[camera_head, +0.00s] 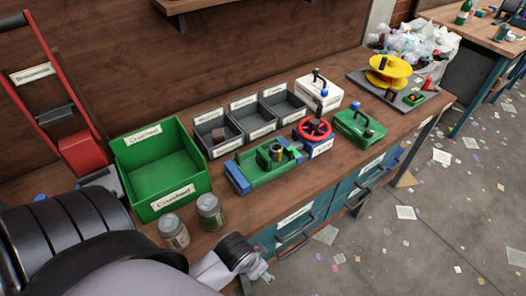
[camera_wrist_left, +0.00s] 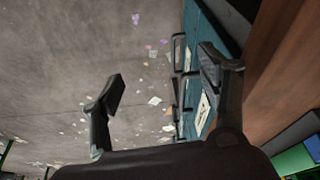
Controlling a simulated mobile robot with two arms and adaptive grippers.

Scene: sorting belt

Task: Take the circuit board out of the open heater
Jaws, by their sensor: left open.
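My left gripper (camera_wrist_left: 164,78) is open and empty in the left wrist view, its two fingers apart over the floor and beside the drawer fronts. No circuit board can be made out for certain, and I cannot tell which device is the heater. My right gripper is not in view.
The bench (camera_head: 330,190) also holds a green bin (camera_head: 160,175), grey bins (camera_head: 216,133), a green-and-blue fixture (camera_head: 262,165), a red wheel (camera_head: 315,128), a yellow spool (camera_head: 388,72) and two jars (camera_head: 210,211). Teal drawers (camera_wrist_left: 196,90) line its front. Paper scraps litter the floor.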

